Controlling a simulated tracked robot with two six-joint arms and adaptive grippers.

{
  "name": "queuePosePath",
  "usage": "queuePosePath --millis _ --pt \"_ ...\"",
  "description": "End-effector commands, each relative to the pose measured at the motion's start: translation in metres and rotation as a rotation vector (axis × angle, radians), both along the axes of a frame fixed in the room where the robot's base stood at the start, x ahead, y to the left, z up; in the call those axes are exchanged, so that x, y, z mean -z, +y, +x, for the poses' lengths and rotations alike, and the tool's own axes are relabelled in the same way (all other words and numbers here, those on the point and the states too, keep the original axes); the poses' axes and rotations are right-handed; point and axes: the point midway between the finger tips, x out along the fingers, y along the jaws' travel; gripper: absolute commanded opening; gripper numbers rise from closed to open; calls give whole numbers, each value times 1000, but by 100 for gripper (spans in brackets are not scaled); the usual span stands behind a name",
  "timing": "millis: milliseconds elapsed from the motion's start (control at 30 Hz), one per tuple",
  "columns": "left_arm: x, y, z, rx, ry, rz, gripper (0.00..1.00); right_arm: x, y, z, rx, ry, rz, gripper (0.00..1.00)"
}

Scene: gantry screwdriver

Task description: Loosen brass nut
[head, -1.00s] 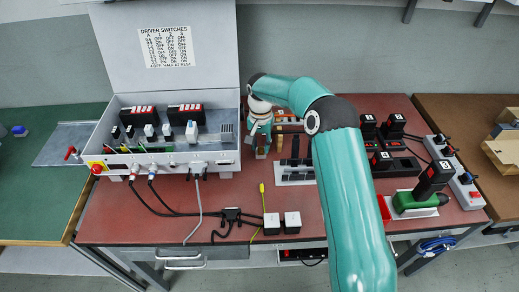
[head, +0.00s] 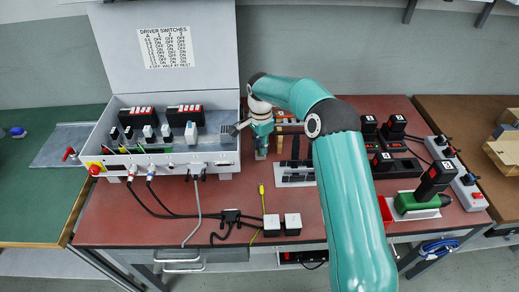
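My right gripper (head: 248,145) hangs at the right end of the grey control box (head: 215,170), above the red bench. Its fingers are spread wide: one points left to the box's right wall, the other points down towards the bench top. Nothing shows between them. I cannot make out the brass nut; it is too small or hidden by my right gripper and arm. My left gripper is not in view.
The open box holds switches, black modules and coloured wires, with cables hanging from its front. A dark slotted rack (head: 295,172) stands right of the gripper. Two white blocks (head: 292,224) sit at the front. A green driver (head: 415,203) and black batteries (head: 395,125) are at right.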

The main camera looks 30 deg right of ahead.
Motion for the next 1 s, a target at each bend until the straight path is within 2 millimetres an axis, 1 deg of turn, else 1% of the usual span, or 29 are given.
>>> queuePosePath --millis 167,233,400,567,800,1000 --pt "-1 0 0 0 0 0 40 -1 0 2 -10 -8 -1 0" --pt "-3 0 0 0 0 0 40 -2 0 2 -50 -9 -1 0" --pt "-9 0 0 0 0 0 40 -3 0 3 -228 -10 -1 0" --pt "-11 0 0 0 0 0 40 -2 0 3 -329 -11 -1 0" --pt "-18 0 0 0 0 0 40 -3 0 4 -557 -13 -2 0" --pt "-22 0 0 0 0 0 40 -3 1 4 -696 -13 -3 0"
